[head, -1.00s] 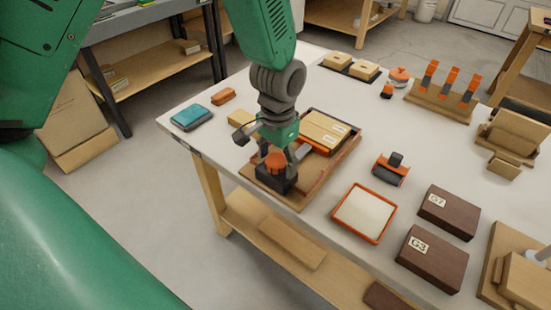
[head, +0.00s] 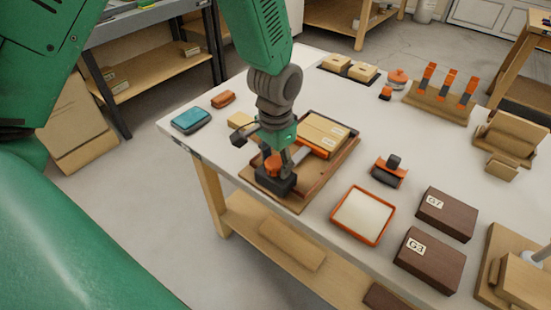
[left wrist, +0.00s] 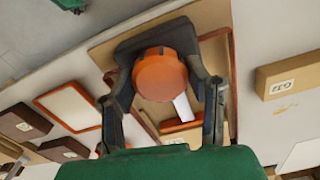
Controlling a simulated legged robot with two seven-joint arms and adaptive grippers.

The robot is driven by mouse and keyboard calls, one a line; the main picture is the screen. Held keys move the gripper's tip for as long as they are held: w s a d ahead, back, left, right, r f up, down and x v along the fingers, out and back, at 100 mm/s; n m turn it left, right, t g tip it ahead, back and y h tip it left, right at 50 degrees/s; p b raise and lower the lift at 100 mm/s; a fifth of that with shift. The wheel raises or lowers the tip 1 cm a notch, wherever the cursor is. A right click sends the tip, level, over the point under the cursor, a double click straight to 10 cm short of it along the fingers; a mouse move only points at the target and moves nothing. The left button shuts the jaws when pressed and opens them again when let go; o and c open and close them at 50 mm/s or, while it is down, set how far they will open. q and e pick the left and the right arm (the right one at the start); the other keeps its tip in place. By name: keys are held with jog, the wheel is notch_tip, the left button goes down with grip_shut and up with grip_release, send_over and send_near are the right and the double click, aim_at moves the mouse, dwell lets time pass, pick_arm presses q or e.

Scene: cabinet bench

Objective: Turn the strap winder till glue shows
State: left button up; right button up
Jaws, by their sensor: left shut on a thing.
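The strap winder has an orange round knob (left wrist: 160,73) on a black block (head: 276,183), at the near left end of a wooden clamp board (head: 300,204). My left gripper (head: 274,164) comes down from above and is shut on the orange knob. In the left wrist view its two fingers (left wrist: 164,95) stand on either side of the knob. Wooden pieces with pale labels (head: 325,133) lie in the board's frame. A white strip (left wrist: 183,107) shows beside the knob in the left wrist view. I cannot make out any glue. My right gripper is not in view.
An orange-rimmed tray (head: 362,214), dark boxes marked G7 (head: 447,213) and G3 (head: 430,259), and a black-orange tool (head: 389,171) lie right of the board. A teal case (head: 191,119) is at left. An orange-handled rack (head: 438,103) stands behind.

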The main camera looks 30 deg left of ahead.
pick_arm(q)
jog(key=m+p, duration=0.3)
jog(key=shift+s+r+p, duration=0.2)
jog(key=shift+p, duration=0.1)
jog(key=shift+f+m+p, duration=0.2)
jog(key=shift+m+p, duration=0.3)
jog(key=shift+m, duration=0.5)
jog(key=shift+a, duration=0.1)
jog(key=o, duration=1.2)
jog(key=shift+c, duration=0.2)
jog(key=shift+w, duration=0.1)
